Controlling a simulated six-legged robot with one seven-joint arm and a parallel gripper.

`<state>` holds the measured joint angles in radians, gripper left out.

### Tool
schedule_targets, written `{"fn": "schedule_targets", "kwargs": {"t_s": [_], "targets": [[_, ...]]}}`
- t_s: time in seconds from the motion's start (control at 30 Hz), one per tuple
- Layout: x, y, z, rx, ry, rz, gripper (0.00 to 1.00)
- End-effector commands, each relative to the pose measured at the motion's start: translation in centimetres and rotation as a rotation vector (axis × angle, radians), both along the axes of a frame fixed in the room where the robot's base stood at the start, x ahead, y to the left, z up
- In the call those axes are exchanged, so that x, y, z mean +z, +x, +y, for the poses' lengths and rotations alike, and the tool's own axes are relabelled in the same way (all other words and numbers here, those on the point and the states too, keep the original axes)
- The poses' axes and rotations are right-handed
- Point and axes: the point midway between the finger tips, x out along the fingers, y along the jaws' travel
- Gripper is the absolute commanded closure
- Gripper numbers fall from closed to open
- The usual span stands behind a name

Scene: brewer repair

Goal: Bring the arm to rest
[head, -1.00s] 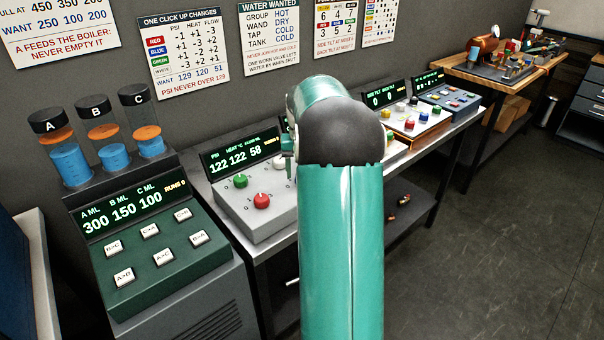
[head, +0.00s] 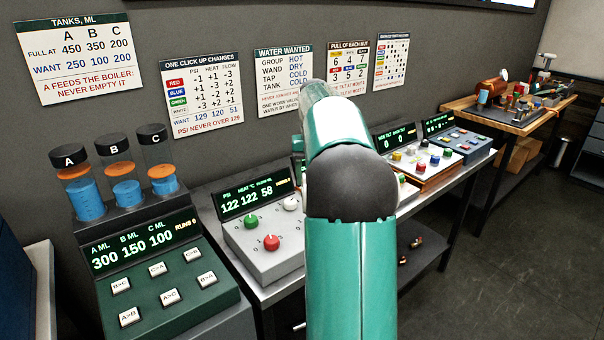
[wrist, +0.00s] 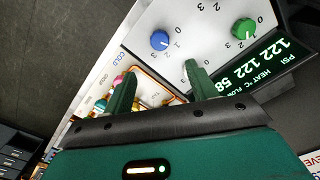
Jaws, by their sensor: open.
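My gripper (wrist: 162,90) shows in the wrist view with its two green fingers apart and nothing between them. Past the fingers is the control panel (wrist: 190,22) with a blue knob (wrist: 159,41), a green knob (wrist: 243,29) and a display reading 122 122 58. In the head view my teal arm reaches toward the bench and hides the gripper and part of this panel. There, the panel's green knob (head: 250,222) and red knob (head: 272,242) show left of the arm. I cannot tell the gripper's exact distance from the panel.
A green tank console (head: 170,290) with three tubes stands at left, reading 300 150 100. More panels (head: 425,160) line the bench right of my arm. A wooden workbench (head: 520,115) with tools stands farther back. Charts hang on the wall. The floor (head: 510,250) at right is clear.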

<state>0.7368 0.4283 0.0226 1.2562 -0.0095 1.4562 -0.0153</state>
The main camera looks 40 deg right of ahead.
Motion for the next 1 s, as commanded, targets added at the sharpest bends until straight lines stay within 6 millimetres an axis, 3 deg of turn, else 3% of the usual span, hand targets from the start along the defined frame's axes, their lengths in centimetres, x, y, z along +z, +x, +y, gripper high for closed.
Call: {"fn": "schedule_targets", "kwargs": {"t_s": [0.27, 0.37, 0.47, 0.67, 0.87, 1.0], "targets": [[0.0, 0.0, 0.1, 0.001, -0.001, -0.001, 0.43], [0.5, 0.2, 1.2, 0.016, -0.007, -0.008, 0.43], [1.6, 0.4, 4.1, 0.057, -0.026, -0.029, 0.43], [4.0, -0.5, 13.2, 0.183, -0.077, -0.099, 0.43], [4.8, -3.3, 21.9, 0.312, -0.12, -0.183, 0.43], [4.3, -6.3, 27.2, 0.401, -0.143, -0.245, 0.43]]}}
